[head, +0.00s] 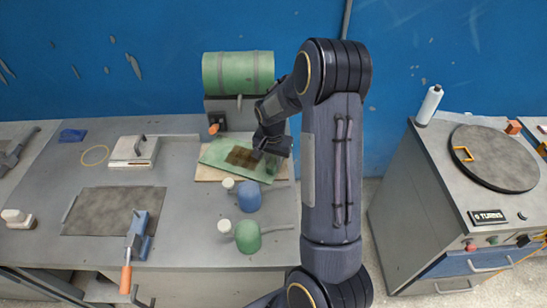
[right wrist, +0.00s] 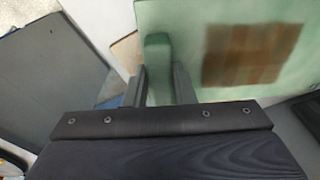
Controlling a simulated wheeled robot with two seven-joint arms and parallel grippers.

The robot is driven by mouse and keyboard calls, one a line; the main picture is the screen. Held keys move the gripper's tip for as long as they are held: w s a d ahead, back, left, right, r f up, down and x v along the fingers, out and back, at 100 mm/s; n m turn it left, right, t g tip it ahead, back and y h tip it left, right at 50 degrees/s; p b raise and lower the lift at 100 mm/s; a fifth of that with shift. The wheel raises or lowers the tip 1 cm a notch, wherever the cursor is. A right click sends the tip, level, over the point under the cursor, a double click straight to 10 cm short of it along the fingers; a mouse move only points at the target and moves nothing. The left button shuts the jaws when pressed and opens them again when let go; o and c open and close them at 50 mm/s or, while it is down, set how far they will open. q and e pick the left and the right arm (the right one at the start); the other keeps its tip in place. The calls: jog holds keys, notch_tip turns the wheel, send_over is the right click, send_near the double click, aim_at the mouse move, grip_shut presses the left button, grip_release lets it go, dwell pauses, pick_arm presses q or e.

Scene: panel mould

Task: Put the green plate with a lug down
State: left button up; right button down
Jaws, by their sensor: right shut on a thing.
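The green plate with a lug (head: 217,152) has a brown patch on its face. It lies over or just above a tan board (head: 204,176) on the bench, below the green tank; I cannot tell whether it touches the board. My right gripper (head: 270,155) is at the plate's right edge. In the right wrist view the green lug (right wrist: 158,65) stands between the two fingers of my right gripper (right wrist: 160,85), which is shut on it. The plate (right wrist: 180,25) also shows there, beyond the fingertips. My left gripper is not in view.
A green tank (head: 238,73) stands at the back. A blue pot (head: 248,196) and a green pot (head: 247,236) stand in front of the board. A dark mat (head: 105,212) and a blue-and-orange tool (head: 137,240) lie left. A cabinet (head: 415,205) stands right across a gap.

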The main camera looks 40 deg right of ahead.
jog(key=c, duration=1.2)
grip_release()
jog(key=shift+f, duration=0.1)
notch_tip(320, 180, up, 11)
jog(key=s+a+r+n+t+y, duration=0.2)
jog(key=s+a+r+n, duration=0.1)
jog(key=s+a+r, duration=0.3)
jog(key=s+a+n+t+y, duration=0.2)
jog(key=s+a+n, duration=0.6)
jog(key=s+a, duration=0.6)
jog(key=shift+s+a+t+y+b, duration=0.3)
jog(key=shift+s+a+t+b, duration=0.15)
jog(key=shift+a, duration=0.35)
